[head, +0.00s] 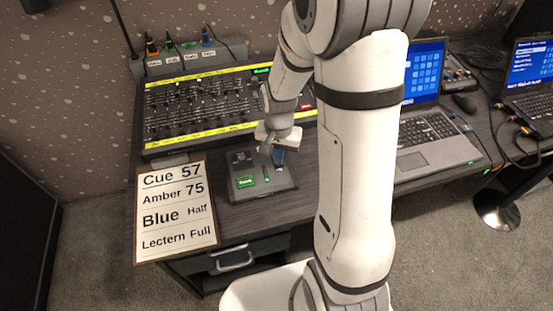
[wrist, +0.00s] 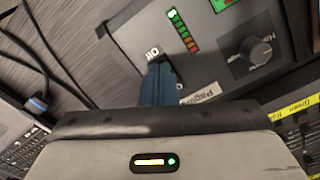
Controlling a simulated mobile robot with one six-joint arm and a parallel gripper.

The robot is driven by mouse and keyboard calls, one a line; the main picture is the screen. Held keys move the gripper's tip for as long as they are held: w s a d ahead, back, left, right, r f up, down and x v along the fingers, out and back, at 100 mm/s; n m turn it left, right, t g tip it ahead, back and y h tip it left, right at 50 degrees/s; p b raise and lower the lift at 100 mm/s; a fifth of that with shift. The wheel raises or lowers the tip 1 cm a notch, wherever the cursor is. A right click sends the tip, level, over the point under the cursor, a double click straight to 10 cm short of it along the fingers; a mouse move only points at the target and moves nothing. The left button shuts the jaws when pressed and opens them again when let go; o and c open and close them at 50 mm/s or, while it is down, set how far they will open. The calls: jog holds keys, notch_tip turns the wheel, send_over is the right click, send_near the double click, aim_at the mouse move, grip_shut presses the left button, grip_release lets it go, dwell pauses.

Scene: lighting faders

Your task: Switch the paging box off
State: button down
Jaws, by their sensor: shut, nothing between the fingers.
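The paging box (head: 236,191) is a small dark grey box on the desk in front of the mixing desk. A lit green display (head: 246,181) shows on it. In the wrist view the box's face (wrist: 211,52) has a small black and white switch (wrist: 153,53) near its edge and a partly hidden label (wrist: 200,92) reading "Pagin". My gripper (head: 278,160) is shut, its blue fingers (wrist: 158,80) pointing down just beside the switch. I cannot tell whether they touch it, or which way it is tipped.
A knob (wrist: 257,50) and a lit level meter (wrist: 183,32) are near the fingers on the box. The mixing desk (head: 200,108) stands behind, a cue sheet (head: 176,209) lies at left, and a laptop (head: 432,135) is at right. Black cables (wrist: 45,45) run beside the box.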

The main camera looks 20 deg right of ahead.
jog(key=shift+r+p, duration=2.5)
jog(key=shift+r, duration=0.95)
jog(key=s+r+n+t, duration=0.2)
jog(key=s+r+n, duration=0.4)
jog(key=s+r, duration=0.8)
jog(key=shift+r+t, duration=0.3)
jog(key=shift+r, duration=0.4)
jog(key=shift+a, duration=0.1)
